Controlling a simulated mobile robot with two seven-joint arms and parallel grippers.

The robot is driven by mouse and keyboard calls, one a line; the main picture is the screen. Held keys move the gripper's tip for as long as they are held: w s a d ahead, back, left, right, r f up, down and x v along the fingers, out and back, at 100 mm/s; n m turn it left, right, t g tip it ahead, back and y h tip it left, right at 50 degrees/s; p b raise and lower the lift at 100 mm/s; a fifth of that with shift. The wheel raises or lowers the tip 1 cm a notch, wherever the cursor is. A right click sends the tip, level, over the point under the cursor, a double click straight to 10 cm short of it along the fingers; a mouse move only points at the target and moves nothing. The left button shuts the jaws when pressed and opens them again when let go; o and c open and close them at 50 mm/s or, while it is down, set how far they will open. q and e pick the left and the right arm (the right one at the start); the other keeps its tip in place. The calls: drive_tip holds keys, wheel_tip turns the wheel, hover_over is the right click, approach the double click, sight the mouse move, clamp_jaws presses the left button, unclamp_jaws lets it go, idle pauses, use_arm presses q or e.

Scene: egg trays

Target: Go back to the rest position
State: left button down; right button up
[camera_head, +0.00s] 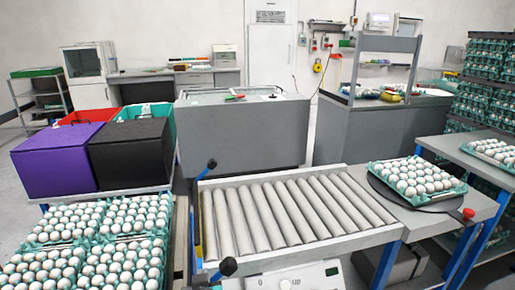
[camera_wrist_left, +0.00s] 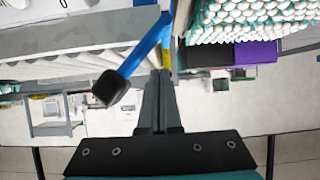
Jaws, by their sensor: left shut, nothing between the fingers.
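My left gripper (camera_wrist_left: 160,80) shows in the left wrist view with its two dark fingers together, shut and empty. A blue lever with a black knob (camera_wrist_left: 108,88) is just left of the fingers in that view, and I see no contact with it. In the head view I cannot clearly make out the left gripper; only a thin dark strip shows between the egg trays and the roller conveyor (camera_head: 375,235). My right gripper is in neither view.
Egg trays (camera_head: 78,238) fill the front left, below a purple box (camera_head: 60,160) and a black box (camera_head: 130,153). Another egg tray (camera_head: 415,178) rests on a black plate at right. The rollers are bare.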

use_arm(q)
drive_tip(key=s+a+f+m+g+h+p, duration=0.2)
drive_tip(key=s+m+g, duration=0.45)
drive_tip(key=s, duration=2.15)
wheel_tip(320, 180, down, 22)
drive_tip(key=a+f+n+g+h, duration=0.1)
drive_tip(key=a+n+g, duration=0.1)
drive_tip(key=g, duration=0.1)
drive_tip(key=s+a+f, duration=0.3)
drive_tip(key=s+f, duration=1)
drive_tip(key=s, duration=0.2)
drive_tip(key=shift+m+g+b, duration=0.35)
drive_tip(key=shift+g+b, duration=0.1)
